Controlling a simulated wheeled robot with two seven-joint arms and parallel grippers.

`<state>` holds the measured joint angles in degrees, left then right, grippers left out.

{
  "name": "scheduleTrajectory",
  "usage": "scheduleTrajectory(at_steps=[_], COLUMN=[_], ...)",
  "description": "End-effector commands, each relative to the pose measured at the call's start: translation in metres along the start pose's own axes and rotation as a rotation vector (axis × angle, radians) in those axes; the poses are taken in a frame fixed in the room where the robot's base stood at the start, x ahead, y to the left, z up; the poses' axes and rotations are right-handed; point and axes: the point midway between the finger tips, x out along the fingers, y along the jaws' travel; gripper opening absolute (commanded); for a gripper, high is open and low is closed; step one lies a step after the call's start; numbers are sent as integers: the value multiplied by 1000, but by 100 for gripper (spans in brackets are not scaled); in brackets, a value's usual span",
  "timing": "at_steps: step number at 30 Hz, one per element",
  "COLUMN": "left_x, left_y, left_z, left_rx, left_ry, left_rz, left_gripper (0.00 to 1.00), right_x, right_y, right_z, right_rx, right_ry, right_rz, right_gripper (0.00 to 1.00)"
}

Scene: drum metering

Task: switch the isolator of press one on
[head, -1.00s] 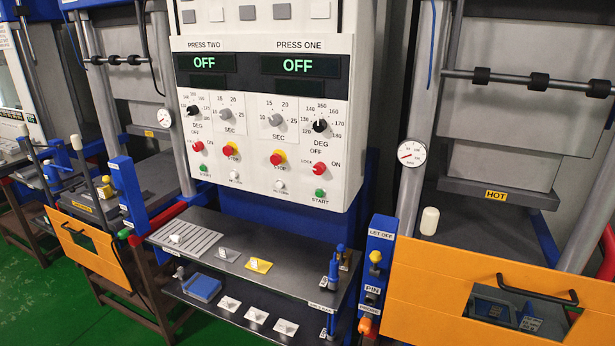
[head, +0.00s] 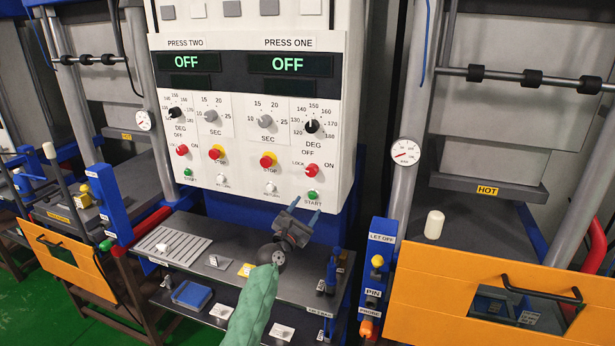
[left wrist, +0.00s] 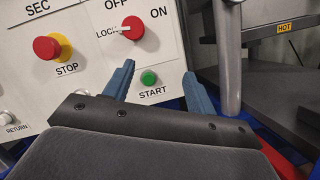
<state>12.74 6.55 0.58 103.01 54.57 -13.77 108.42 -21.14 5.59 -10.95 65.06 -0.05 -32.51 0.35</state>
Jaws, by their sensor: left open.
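The isolator of press one is a red rotary knob (head: 312,170) at the lower right of the white control panel (head: 235,205). In the left wrist view the knob (left wrist: 132,27) has its white pointer aimed left at LOCK, with OFF above and ON to its right. The press one display (head: 289,64) reads OFF. My left gripper (head: 306,209) is open and empty, just below the green START button (head: 313,196) and the knob. In the left wrist view its blue fingers (left wrist: 159,70) stand either side of START, below the knob. My right gripper is not in view.
A red STOP button on a yellow base (head: 267,160) sits left of the knob. Below the panel is a grey shelf (head: 225,250) with small tags. A blue LET OFF post (head: 378,250) and an orange guard (head: 430,290) stand to the right.

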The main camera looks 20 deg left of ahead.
Motion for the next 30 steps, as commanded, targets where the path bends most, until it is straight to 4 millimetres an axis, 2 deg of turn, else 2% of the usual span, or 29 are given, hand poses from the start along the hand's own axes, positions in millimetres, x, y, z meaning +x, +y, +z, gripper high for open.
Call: scheduleTrajectory(at_steps=[1,3,7,11,15,22,30], left_x=[11,21,30,39,57,89,106], left_y=[14,27,40,44,47,50,50], left_z=[6,12,17,19,21,23,21], left_rx=[-69,-149,-225,-235,-232,-231,-230], left_ry=[-22,-46,-69,-72,-71,-70,-70], left_rz=[35,73,107,110,110,108,108], left_gripper=[56,56,56,56,56,56,56], right_x=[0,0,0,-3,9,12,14], right_y=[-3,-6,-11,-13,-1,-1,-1], right_z=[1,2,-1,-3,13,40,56], right_rx=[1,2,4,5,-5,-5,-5], right_ry=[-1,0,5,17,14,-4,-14], right_rz=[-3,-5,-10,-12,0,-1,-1], right_gripper=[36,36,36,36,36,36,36])
